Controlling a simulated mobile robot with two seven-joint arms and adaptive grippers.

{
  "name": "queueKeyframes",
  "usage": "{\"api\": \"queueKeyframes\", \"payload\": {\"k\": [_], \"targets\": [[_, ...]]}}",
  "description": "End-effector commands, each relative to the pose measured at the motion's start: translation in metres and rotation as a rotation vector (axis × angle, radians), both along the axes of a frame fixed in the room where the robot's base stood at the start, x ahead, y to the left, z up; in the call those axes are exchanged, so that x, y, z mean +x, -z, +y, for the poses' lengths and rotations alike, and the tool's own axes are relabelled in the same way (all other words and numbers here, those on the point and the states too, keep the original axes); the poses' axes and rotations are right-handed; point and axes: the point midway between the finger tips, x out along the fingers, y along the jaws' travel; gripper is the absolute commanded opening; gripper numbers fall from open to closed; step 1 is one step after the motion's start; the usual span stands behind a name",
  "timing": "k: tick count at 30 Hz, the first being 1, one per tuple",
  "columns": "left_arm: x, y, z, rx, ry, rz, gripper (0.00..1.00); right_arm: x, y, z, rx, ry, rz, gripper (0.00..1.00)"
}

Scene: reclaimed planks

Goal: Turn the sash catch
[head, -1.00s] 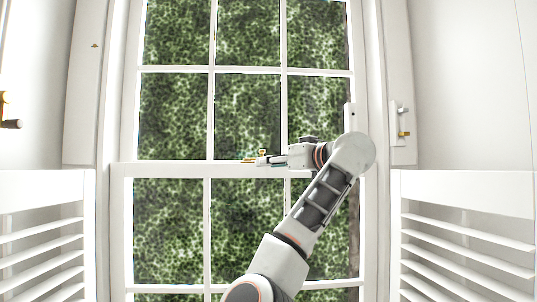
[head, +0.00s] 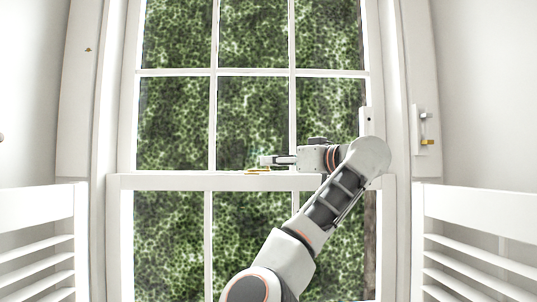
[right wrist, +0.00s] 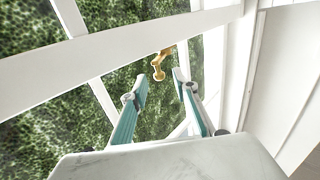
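The brass sash catch (head: 258,170) is on the white meeting rail (head: 160,182) of the window; in the head view only a low gold part shows below my gripper, and the rest is hidden. In the right wrist view the catch (right wrist: 160,68) shows as a gold arm with a rounded knob, just beyond the fingertips and in line with the gap between them. My right gripper (head: 264,160) reaches in from the right above the rail. In the right wrist view its two teal-padded fingers (right wrist: 160,84) are apart with nothing gripped. My left gripper is out of view.
White louvred half-shutters stand at the left (head: 38,215) and right (head: 478,215) of the window. A small metal and brass fitting (head: 425,128) is on the right frame. White glazing bars and glass lie directly behind the gripper.

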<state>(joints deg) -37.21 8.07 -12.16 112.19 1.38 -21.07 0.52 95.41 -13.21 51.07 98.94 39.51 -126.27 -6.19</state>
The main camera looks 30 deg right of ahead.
Motion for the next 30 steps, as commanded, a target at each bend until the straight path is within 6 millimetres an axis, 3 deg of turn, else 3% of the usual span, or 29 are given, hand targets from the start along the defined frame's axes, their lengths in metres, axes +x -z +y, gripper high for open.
{"api": "queueKeyframes", "payload": {"k": [4,12,21,25,30], "targets": [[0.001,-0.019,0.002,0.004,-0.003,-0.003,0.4,0.016,-0.003,0.004,0.0,-0.001,0.002,0.29],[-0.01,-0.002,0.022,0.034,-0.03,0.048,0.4,0.03,0.0,0.006,0.001,0.0,0.002,0.29],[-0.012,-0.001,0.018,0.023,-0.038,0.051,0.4,0.031,0.001,0.006,0.0,0.0,0.0,0.29],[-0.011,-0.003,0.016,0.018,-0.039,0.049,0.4,0.031,0.001,0.006,0.001,0.0,0.0,0.0],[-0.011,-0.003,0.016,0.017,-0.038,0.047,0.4,0.03,0.001,0.006,0.0,0.0,0.0,0.0]]}}
